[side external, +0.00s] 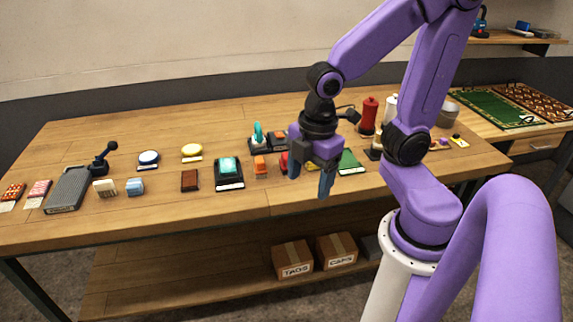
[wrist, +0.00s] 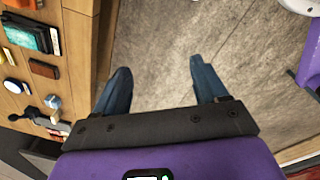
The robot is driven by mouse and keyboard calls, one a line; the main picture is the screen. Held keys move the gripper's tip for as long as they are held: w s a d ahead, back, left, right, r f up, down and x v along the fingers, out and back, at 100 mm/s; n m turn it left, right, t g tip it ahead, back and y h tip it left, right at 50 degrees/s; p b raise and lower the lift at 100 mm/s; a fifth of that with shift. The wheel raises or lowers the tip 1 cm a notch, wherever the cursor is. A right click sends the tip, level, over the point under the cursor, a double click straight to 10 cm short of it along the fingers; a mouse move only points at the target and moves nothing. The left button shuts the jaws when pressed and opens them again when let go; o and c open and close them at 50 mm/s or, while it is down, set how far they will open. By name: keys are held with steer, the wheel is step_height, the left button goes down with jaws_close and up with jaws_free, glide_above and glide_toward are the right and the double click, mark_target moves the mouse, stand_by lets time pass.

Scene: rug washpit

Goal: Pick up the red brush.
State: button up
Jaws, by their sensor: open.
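My gripper (side external: 310,184) is open and empty, its fingers pointing down near the front edge of the wooden table. In the wrist view my gripper (wrist: 160,66) has its two blue fingers wide apart over grey floor, with nothing between them. A small red object (side external: 284,162) shows just behind the left finger in the side view. It is mostly hidden, so I cannot tell for sure that it is the red brush. I cannot make out a red brush in the wrist view.
Left of my gripper lie an orange brush-like block (side external: 260,166), a teal-topped black box (side external: 229,172) and a brown block (side external: 189,180). A green piece (side external: 351,163) lies to the right. A red spool-like object (side external: 369,114) stands behind.

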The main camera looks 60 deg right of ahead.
steer(key=w+d+n, duration=0.3)
steer(key=w, duration=0.4)
steer(key=n+t+h, duration=0.1)
steer(key=n+h, duration=0.1)
steer(key=n, duration=0.7)
glide_toward(286, 155)
steer(key=x, duration=0.4)
steer(key=a+x, duration=0.1)
steer(key=x, duration=0.1)
steer(key=shift+s+f, duration=0.35)
steer(key=shift+f, duration=0.2)
steer(key=shift+w+d+f, duration=0.2)
steer(key=shift+d+f, duration=0.05)
steer(key=shift+f, duration=0.25)
steer(key=shift+w+d+f, duration=0.15)
steer(key=shift+d+f, duration=0.1)
steer(key=shift+f, duration=0.3)
steer(key=shift+w+d+f, duration=0.2)
steer(key=shift+d+f, duration=0.05)
steer(key=shift+f, duration=0.25)
steer(key=shift+x, duration=0.9)
steer(key=c, duration=1.2)
